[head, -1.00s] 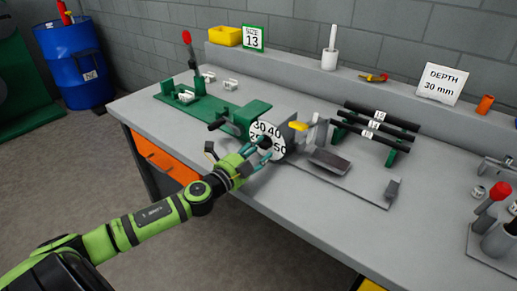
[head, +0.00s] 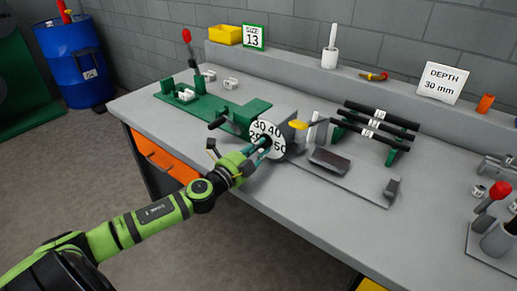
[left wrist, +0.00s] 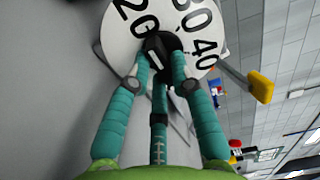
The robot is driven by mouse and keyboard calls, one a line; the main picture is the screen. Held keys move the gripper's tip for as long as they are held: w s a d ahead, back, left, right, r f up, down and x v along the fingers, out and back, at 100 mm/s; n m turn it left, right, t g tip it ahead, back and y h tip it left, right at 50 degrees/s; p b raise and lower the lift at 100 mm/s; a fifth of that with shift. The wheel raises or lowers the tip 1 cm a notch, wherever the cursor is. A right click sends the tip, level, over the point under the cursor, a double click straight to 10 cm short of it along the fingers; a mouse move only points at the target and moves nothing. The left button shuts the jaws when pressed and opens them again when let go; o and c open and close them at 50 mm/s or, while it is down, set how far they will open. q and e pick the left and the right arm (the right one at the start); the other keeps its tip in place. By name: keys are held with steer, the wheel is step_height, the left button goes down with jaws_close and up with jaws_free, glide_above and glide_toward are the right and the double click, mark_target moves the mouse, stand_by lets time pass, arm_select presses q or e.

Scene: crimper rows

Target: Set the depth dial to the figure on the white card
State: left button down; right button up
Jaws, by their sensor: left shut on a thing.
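The white depth dial (head: 258,127) faces the front of the bench, with 30 and 40 along its top and 50 at its right; the figure at its left is partly covered. In the left wrist view the dial (left wrist: 122,48) shows 20, 30 and 40 around a black knob (left wrist: 158,42). My left gripper (head: 264,147) is shut on this knob, its teal fingers around it. I cannot make out an index mark. The white card (head: 443,82) on the back ledge reads DEPTH 30 mm. My right gripper is out of view.
A yellow-tipped lever (head: 298,125) sticks out just right of the dial. A green press base (head: 195,112) lies to the left, and a rack of black bars (head: 380,122) to the right. A red-knobbed tool (head: 497,195) stands at the right. The front bench strip is clear.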

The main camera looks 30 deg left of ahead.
arm_select(q)
steer(key=m+p, duration=0.1)
steer(key=m, duration=0.5)
steer(key=shift+a+m, duration=0.1)
steer(key=shift+m, duration=0.2)
steer(key=m, duration=0.5)
steer(key=shift+a+p, duration=0.15)
steer(key=shift+p, duration=0.25)
steer(key=shift+m, duration=0.3)
steer(key=c, duration=1.1)
jaws_free()
steer(key=shift+s+f, duration=0.1)
steer(key=s+a, duration=0.1)
steer(key=s, duration=1)
steer(key=shift+s, duration=0.4)
